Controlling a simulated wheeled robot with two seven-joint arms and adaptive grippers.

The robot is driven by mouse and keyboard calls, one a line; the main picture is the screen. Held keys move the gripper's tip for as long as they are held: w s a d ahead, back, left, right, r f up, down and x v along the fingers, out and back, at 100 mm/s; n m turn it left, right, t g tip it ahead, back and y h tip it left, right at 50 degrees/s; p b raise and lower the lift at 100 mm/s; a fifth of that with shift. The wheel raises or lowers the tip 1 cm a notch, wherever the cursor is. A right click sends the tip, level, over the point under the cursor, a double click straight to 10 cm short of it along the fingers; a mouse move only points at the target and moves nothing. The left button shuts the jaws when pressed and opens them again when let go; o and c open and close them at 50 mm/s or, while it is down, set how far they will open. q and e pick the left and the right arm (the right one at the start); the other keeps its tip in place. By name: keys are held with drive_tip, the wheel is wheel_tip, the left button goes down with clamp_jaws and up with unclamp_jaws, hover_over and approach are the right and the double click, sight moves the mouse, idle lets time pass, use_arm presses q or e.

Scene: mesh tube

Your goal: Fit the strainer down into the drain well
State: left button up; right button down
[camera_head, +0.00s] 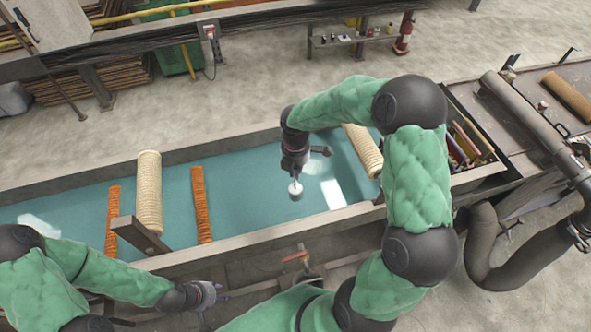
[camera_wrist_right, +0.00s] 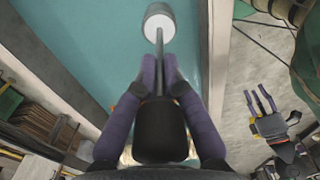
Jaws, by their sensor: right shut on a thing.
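My right gripper (camera_head: 295,168) is over the long trough. In the right wrist view its purple fingers (camera_wrist_right: 160,78) are shut on a thin dark rod (camera_wrist_right: 160,48). A short white cylinder (camera_wrist_right: 158,20) is at the rod's far end; it also shows in the head view (camera_head: 296,190), over the teal surface. This held piece may be the strainer. I cannot pick out a drain well in either view. My left gripper (camera_head: 218,293) is low at the trough's near side, empty; in the right wrist view (camera_wrist_right: 258,98) its fingers are apart.
The trough (camera_head: 330,217) has a teal bottom or liquid. Cream ribbed tubes (camera_head: 149,195) and orange ribbed tubes (camera_head: 201,205) lie across it. A box of coloured rods (camera_head: 470,145) stands at the right. A workbench (camera_head: 190,30) runs along the back.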

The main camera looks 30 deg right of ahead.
sight(295, 188)
wheel_tip(295, 188, down, 23)
drive_tip(key=b, duration=1.4)
drive_tip(key=shift+r, duration=0.15)
idle(2.9)
drive_tip(key=shift+b, duration=0.3)
drive_tip(key=c, duration=1.3)
unclamp_jaws()
drive_tip(key=shift+o, duration=0.2)
wheel_tip(295, 188, up, 12)
drive_tip(key=shift+f, duration=0.1)
